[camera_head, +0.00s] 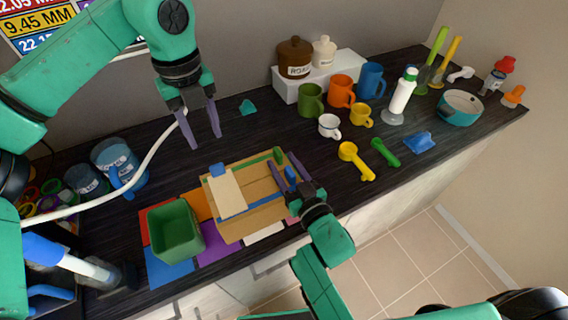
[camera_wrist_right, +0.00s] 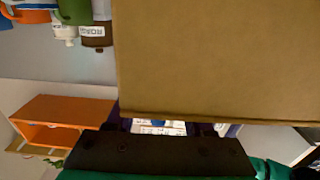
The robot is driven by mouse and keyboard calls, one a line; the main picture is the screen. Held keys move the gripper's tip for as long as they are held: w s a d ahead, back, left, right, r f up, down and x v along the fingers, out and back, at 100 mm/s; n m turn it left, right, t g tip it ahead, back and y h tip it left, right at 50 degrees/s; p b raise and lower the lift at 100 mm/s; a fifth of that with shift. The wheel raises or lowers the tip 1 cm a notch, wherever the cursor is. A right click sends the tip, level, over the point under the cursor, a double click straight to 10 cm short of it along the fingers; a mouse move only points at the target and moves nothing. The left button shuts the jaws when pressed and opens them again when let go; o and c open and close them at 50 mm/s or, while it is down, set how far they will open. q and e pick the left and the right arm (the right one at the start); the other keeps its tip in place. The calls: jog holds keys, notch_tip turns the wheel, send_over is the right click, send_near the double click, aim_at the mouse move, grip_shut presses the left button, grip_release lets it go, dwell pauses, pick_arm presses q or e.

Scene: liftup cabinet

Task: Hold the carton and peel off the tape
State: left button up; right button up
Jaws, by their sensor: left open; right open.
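The tan carton (camera_head: 268,212) lies on the dark counter, over coloured squares. A cream strip (camera_head: 227,194) with a blue tab (camera_head: 217,169) at its far end lies along the carton's left part; it looks like the tape. A green piece (camera_head: 278,155) and a blue piece (camera_head: 291,176) show at the carton's right end. My right gripper (camera_head: 284,155) is open at that end, its fingers on either side of the blue piece; contact cannot be told. In the right wrist view the carton's brown face (camera_wrist_right: 220,60) hides the fingertips. My left gripper (camera_head: 205,141) is open and empty, above and behind the carton.
A green bin (camera_head: 175,232) stands left of the carton. Blue mugs (camera_head: 118,163) stand at the far left. A pale cable (camera_head: 110,204) crosses the left counter.

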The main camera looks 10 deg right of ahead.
jog(key=shift+w, duration=0.2)
grip_shut()
dwell(2.4)
